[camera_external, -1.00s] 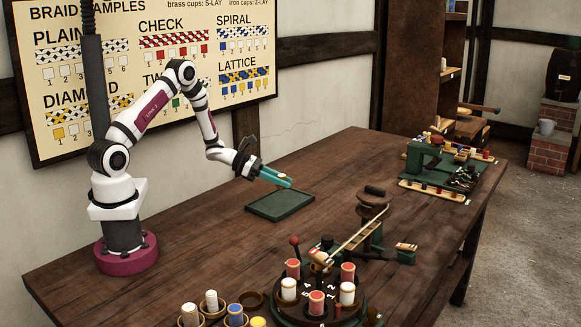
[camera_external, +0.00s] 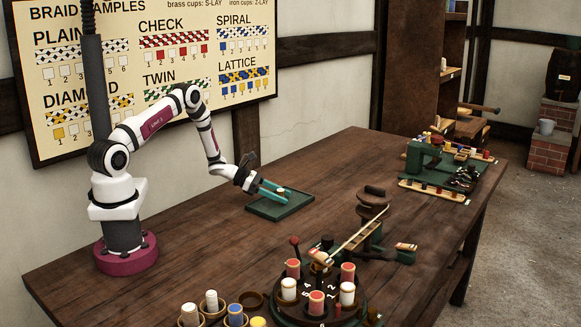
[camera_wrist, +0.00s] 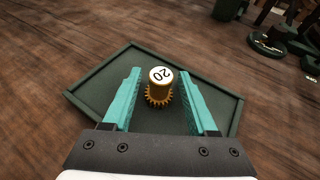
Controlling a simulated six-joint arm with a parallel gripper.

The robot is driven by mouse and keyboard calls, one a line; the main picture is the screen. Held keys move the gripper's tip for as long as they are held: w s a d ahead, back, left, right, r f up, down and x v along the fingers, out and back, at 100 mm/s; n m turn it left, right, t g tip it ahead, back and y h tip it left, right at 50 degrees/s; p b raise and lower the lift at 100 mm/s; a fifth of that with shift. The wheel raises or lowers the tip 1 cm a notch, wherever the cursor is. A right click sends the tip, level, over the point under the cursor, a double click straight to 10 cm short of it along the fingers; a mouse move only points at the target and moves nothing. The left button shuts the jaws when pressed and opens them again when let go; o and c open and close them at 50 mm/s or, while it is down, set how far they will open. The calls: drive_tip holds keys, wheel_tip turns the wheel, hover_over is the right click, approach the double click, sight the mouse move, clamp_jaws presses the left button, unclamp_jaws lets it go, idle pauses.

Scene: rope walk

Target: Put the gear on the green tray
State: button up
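The gear (camera_wrist: 159,97) is brass-coloured and toothed, with a hub and a white top marked 20. It stands upright within the green tray (camera_wrist: 84,88) in the wrist view, a little left of the middle. My gripper (camera_wrist: 161,82) is open, with its teal fingers on either side of the gear and a visible gap on each side. In the external view my gripper (camera_external: 275,192) is low over the green tray (camera_external: 293,206), and the gear (camera_external: 281,189) shows small between the fingers. The fingers hide part of the tray.
A round braiding stand with bobbins (camera_external: 316,301) is at the front, with cups of bobbins (camera_external: 212,302) to its left. A wooden winder (camera_external: 373,205) stands right of the tray, and a green machine (camera_external: 428,160) is farther back.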

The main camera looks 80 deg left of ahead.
drive_tip(key=shift+s+a+r, duration=0.1)
drive_tip(key=shift+s+r, duration=0.1)
drive_tip(key=shift+r, duration=0.1)
drive_tip(key=v, duration=1.1)
drive_tip(key=shift+s+a, duration=0.1)
drive_tip(key=shift+s, duration=0.15)
drive_tip(key=s+d+r+m+g+h, duration=0.25)
drive_tip(key=d+r+m+g, duration=0.3)
drive_tip(key=d+m, duration=0.6)
drive_tip(key=s+d+r+m+g+h, duration=0.1)
drive_tip(key=d+r+m+g+h, duration=0.2)
drive_tip(key=d+r+m+g, duration=0.75)
drive_tip(key=s+d+f+m+t+y, duration=0.1)
drive_tip(key=s+d+m+y, duration=0.25)
drive_tip(key=s+m, duration=0.2)
drive_tip(key=s+d+m+t+y, duration=0.1)
drive_tip(key=s+d+m+y, duration=0.1)
drive_tip(key=s+d+m, duration=0.4)
drive_tip(key=s+a+r+m+t+y, duration=0.1)
drive_tip(key=s+a+m+y, duration=0.4)
drive_tip(key=shift+s+a, duration=0.2)
drive_tip(key=shift+s, duration=0.2)
